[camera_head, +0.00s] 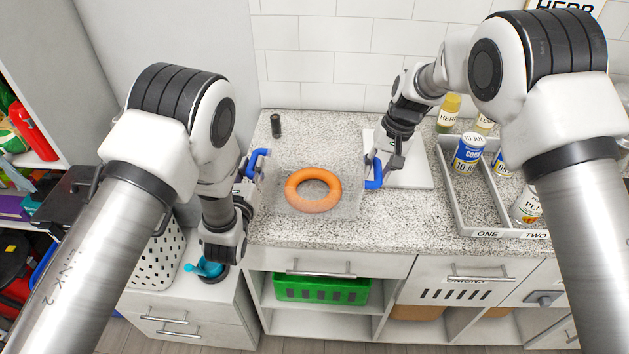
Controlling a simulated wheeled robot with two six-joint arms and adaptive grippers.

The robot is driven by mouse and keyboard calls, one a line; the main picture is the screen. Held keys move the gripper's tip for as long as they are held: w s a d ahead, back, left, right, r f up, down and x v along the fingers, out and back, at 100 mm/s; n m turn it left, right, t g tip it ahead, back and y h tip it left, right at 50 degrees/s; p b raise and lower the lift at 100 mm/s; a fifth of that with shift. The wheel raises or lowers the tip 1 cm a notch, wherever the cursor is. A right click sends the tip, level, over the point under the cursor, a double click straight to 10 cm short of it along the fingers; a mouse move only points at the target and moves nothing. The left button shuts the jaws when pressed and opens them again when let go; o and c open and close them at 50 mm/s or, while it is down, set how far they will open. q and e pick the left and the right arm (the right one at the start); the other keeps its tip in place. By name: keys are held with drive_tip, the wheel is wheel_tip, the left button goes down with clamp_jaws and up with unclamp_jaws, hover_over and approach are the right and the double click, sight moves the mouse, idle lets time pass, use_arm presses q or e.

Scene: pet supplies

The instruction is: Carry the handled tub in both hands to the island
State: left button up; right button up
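The handled tub (335,158) is clear and see-through, with a blue handle on its left side (256,162) and another on its right side (374,174). An orange ring (298,197) shows inside it. The tub is over the speckled counter; I cannot tell whether it touches it. My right gripper (385,168) is at the right handle, its fingers close against it. My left gripper (250,176) is by the left handle, mostly hidden behind my own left wrist and forearm. I cannot make out whether either is closed on its handle.
A grey divided tray (446,180) with cans stands on the counter at right. A white board (412,178) lies beside the tub's right side. A small dark bottle (276,125) stands behind its left corner. A white dotted basket (155,262) and a teal object (205,268) are lower left.

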use_arm(q)
drive_tip(key=shift+s+r, duration=0.1)
drive_tip(key=shift+s, duration=0.05)
use_arm(e)
drive_tip(key=shift+s+r, duration=0.1)
use_arm(q)
clamp_jaws()
use_arm(e)
clamp_jaws()
use_arm(q)
drive_tip(key=shift+r, duration=0.1)
use_arm(e)
drive_tip(key=shift+r, duration=0.1)
